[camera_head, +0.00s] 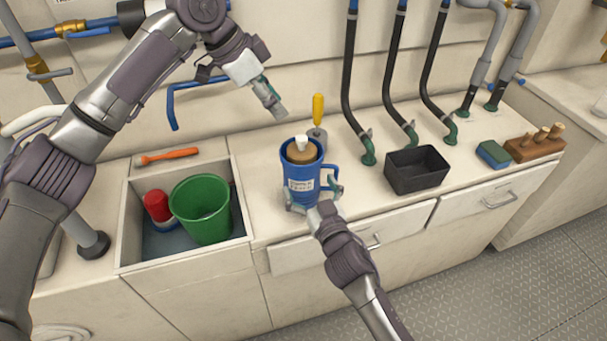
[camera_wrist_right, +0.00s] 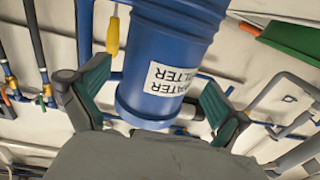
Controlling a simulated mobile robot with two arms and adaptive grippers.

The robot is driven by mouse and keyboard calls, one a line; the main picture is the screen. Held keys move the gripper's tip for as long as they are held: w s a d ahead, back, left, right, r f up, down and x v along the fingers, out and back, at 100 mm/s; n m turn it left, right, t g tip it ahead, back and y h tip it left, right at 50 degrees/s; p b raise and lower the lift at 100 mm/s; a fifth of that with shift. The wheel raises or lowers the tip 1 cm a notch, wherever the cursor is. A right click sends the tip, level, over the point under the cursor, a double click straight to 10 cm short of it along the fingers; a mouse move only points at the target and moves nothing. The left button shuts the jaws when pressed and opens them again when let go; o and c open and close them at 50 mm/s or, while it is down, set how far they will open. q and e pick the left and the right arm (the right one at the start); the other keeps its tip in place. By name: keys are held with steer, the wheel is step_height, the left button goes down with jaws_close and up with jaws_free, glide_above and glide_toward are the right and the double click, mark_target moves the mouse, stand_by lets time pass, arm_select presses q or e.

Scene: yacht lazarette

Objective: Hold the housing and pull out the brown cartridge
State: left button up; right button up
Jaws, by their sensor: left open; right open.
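The blue housing (camera_head: 303,172), a jug-like cup with a handle at its right, stands upright on the counter. The brown cartridge (camera_head: 300,155) sits inside it, its white top showing above the rim. My right gripper (camera_head: 316,198) is open at the housing's near side, one finger on each side. In the right wrist view the housing (camera_wrist_right: 168,45) shows its WATER FILTER label between the right gripper's fingers (camera_wrist_right: 155,105); visible gaps remain beside it. My left gripper (camera_head: 271,98) is open and empty, above and left of the cartridge, apart from it.
A sunken bin left of the housing holds a green bucket (camera_head: 202,212) and a red-topped container (camera_head: 157,206). A yellow-handled tool (camera_head: 318,108) stands behind the housing. A black box (camera_head: 416,180) stands to its right, with hoses (camera_head: 390,75) behind.

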steer(key=shift+x, duration=2.05)
steer(key=shift+c, duration=0.2)
